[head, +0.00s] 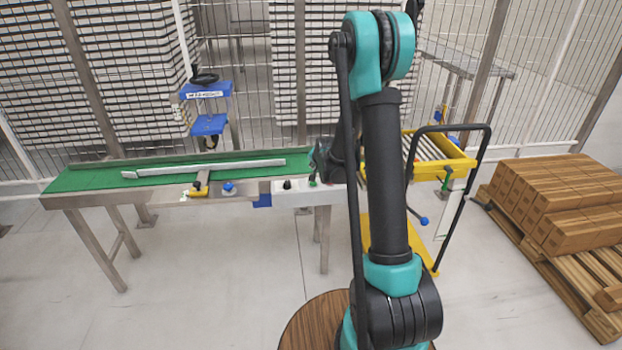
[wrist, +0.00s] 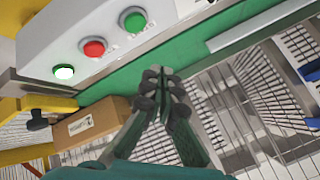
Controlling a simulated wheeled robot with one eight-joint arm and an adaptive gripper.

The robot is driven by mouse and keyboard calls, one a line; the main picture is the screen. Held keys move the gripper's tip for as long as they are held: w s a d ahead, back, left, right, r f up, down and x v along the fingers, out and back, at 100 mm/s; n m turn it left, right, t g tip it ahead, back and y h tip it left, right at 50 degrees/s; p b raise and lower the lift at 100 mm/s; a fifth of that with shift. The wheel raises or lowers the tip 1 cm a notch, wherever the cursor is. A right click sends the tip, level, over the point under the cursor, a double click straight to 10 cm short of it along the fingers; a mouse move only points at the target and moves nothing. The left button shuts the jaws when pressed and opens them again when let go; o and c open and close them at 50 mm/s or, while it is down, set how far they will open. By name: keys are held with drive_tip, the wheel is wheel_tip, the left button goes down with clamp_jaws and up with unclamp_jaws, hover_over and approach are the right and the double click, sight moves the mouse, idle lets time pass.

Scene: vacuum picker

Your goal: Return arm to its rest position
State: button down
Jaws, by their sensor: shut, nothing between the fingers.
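My arm stands upright in the middle of the head view, its forearm reaching away over the right end of the green conveyor. My gripper (wrist: 162,82) is shut and empty in the wrist view, its dark fingertips together. In the head view it is mostly hidden behind my arm, with only dark parts showing near the belt's right end. In the wrist view, a grey control panel (wrist: 110,30) lies beyond the fingers at upper left, with a red button (wrist: 93,47), a green button (wrist: 132,19) and a lit white-green one (wrist: 63,72).
The green conveyor (head: 90,178) carries a long pale bar (head: 205,168). A yellow roller cart (head: 450,166) stands right of my arm. Brown boxes (head: 555,200) sit on a wooden pallet (head: 560,268). A cardboard box (wrist: 92,122) shows in the wrist view. Mesh fencing (head: 250,60) stands behind.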

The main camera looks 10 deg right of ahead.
drive_tip(key=s+d+r+n+g, duration=0.1)
drive_tip(key=s+r+n, duration=0.15)
drive_tip(key=s, duration=0.75)
drive_tip(key=s+d+r+n+g, duration=0.2)
drive_tip(key=s+r, duration=0.1)
drive_tip(key=s, duration=0.8)
drive_tip(key=s+d+f+n+g+h, duration=0.1)
drive_tip(key=s+f+n+g, duration=0.1)
drive_tip(key=s, duration=1.8)
drive_tip(key=shift+f+n, duration=0.25)
drive_tip(key=shift+n, duration=0.4)
